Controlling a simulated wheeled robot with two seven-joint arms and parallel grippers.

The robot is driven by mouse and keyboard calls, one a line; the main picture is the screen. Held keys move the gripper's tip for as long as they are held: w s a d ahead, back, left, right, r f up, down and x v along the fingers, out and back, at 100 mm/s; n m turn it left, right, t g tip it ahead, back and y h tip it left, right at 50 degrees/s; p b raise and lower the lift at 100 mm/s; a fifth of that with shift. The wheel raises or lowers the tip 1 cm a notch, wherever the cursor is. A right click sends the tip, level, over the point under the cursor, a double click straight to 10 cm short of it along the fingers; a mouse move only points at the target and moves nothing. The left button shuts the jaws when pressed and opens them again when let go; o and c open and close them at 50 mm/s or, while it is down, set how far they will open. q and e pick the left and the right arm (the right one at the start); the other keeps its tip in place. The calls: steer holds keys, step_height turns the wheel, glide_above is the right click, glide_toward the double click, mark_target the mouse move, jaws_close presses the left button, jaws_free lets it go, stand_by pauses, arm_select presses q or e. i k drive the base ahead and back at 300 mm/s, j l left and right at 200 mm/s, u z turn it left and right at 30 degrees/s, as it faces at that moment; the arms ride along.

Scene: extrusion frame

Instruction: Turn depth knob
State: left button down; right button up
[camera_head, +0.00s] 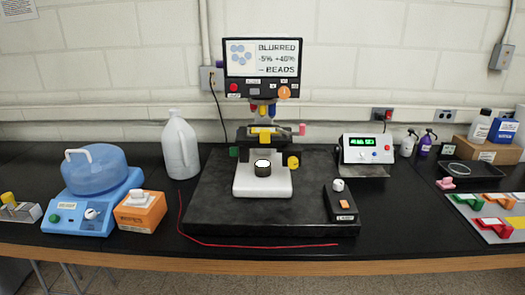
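A microscope-like instrument (263,186) with a white base stands on a dark slab in the middle of the bench. Its screen (262,62) reads "BLURRED", "-5% +40%" and "BEADS". An orange knob (284,92) and a red button (234,87) are on the panel under the screen. A yellow knob (293,162) is at the right of the stage and a green one (234,152) at the left. A black control box (342,205) at the right has a white knob (338,185) and an orange switch. I cannot tell which knob is labelled depth. Neither gripper is in view.
A blue domed machine (92,190), an orange box (140,212) and a white jug (180,146) stand at the left. A box with a green display (367,149) and colored clips (470,201) are at the right. A red cable (250,245) lies along the front.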

mark_target(234, 151)
steer(key=j+z, duration=0.15)
steer(key=j, duration=0.3)
steer(key=k+j+z, duration=0.1)
steer(key=j, duration=0.3)
steer(key=k+j+z, duration=0.15)
steer(key=j, duration=0.3)
steer(key=j+z, duration=0.15)
steer(key=j, duration=0.3)
steer(key=i+j, duration=0.15)
steer(key=i, duration=0.4)
steer(key=j+u, duration=0.1)
steer(key=j, duration=0.3)
